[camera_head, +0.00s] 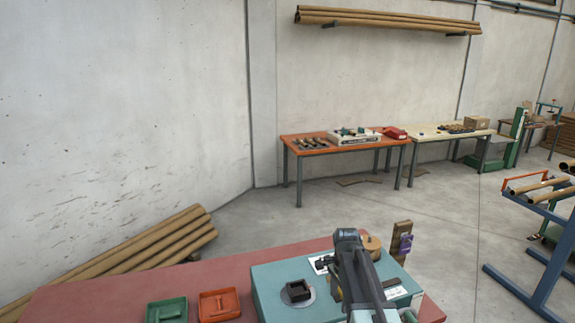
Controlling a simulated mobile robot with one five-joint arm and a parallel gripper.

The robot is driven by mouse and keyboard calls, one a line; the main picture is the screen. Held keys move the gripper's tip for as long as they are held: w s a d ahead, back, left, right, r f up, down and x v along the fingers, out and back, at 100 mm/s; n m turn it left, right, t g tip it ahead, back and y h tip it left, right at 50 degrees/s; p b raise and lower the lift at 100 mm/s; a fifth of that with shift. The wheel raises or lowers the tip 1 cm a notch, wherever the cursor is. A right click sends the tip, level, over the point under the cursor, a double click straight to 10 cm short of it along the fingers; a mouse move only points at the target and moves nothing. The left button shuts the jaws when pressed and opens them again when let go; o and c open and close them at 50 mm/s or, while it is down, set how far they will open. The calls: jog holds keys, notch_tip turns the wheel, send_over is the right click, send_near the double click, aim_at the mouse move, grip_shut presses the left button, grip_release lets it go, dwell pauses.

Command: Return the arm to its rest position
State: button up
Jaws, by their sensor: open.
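A dark grey jointed arm, which looks like mine, stands folded at the bottom centre of the head camera view. Its rounded top joint is uppermost, and its grey links run down toward the lower edge. I cannot make out my gripper or its fingertips. The lower part of the arm is cut off by the picture edge.
Around the arm are a teal surface (272,283) with a black square holder (298,291), and a wooden-and-purple upright piece (401,240). Green (167,311) and orange (219,305) trays lie on a red top (110,296). Floor beyond is mostly clear.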

jog(key=s+f+n+b, duration=1)
jog(key=s+n, duration=0.3)
jog(key=s, duration=0.2)
jog(key=shift+s+f+n+b, duration=0.15)
jog(key=shift+f+n+b, duration=0.15)
jog(key=shift+f+b, duration=0.1)
dwell(0.4)
